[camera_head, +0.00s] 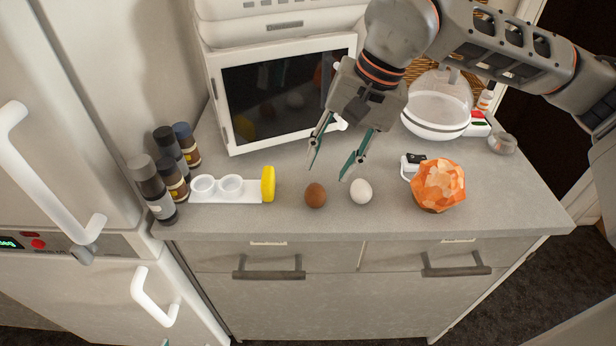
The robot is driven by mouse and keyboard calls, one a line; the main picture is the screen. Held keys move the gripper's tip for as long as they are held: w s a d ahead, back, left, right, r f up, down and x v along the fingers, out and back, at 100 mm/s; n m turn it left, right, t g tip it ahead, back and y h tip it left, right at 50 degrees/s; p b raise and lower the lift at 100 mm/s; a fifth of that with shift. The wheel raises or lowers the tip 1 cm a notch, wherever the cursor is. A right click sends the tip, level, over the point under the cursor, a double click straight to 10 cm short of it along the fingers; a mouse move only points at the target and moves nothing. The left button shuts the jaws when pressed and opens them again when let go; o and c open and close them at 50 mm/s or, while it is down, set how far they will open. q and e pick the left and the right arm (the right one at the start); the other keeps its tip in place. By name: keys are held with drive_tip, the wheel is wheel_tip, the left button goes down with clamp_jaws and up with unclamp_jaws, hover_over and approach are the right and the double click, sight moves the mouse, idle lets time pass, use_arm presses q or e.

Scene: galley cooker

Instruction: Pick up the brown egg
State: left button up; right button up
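The brown egg (315,195) lies on the grey counter near its front edge. A white egg (361,191) lies just to its right, with a small gap between them. My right gripper (330,165) is above and behind the two eggs, its fingers pointing down. The fingers are spread apart with nothing between them. The left fingertip is above and behind the brown egg, and the right fingertip is above the white egg. Neither finger appears to touch an egg. My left gripper is not in view.
A white two-cup holder (223,189) with a yellow disc (268,184) stands left of the eggs. Several dark-capped jars (171,178) are further left. An orange faceted object (438,185) sits right. A microwave (278,92) is behind. The counter front edge (350,229) is close.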

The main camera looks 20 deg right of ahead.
sight(319, 187)
drive_tip(key=shift+x, duration=1.15)
drive_tip(key=shift+s+f, duration=0.15)
drive_tip(key=shift+f, duration=0.25)
drive_tip(key=x, duration=0.3)
drive_tip(key=shift+w+d+f, duration=0.1)
drive_tip(key=shift+w+f, duration=0.15)
drive_tip(key=shift+f, duration=0.4)
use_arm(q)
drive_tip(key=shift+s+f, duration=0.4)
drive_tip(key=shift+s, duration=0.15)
use_arm(e)
drive_tip(key=shift+w+f, duration=0.1)
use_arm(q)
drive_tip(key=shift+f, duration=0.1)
use_arm(e)
drive_tip(key=c, duration=0.5)
